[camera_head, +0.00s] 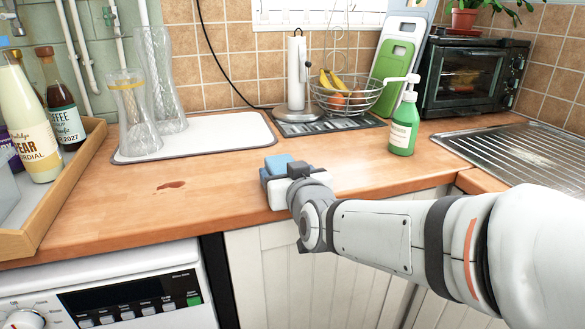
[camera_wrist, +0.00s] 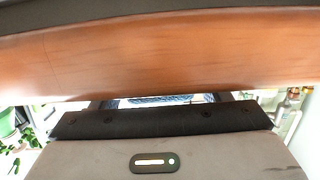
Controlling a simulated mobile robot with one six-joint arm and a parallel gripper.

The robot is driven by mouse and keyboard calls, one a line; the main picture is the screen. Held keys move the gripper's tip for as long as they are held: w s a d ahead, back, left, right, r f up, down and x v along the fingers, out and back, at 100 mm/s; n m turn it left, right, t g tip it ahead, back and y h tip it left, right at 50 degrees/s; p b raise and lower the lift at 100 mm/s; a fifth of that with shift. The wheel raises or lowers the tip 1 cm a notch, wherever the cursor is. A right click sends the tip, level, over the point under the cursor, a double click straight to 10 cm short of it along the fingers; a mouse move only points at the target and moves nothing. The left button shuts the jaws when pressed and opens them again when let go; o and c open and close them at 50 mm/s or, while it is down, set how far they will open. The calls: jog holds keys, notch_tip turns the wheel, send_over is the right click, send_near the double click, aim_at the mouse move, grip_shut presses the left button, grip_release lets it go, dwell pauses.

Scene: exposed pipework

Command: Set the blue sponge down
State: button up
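The blue sponge (camera_head: 277,163) is at the front edge of the wooden counter in the head view, at the far end of my gripper (camera_head: 284,168). In the wrist view a thin strip of the sponge (camera_wrist: 160,100) shows between the two dark fingers of my gripper (camera_wrist: 162,102). My gripper appears shut on it. Most of the sponge is hidden behind my gripper body. I cannot tell whether the sponge touches the counter.
The wooden counter (camera_head: 215,195) has a reddish-brown stain (camera_head: 171,185) left of my gripper. Glass vases (camera_head: 137,120) stand on a white board (camera_head: 225,133). A green soap bottle (camera_head: 403,128) and steel drainer (camera_head: 510,150) are to the right. A bottle tray (camera_head: 50,205) is left.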

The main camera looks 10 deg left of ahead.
jog(key=c, duration=0.9)
jog(key=shift+o, duration=0.2)
notch_tip(320, 180, up, 28)
jog(key=p, duration=1.7)
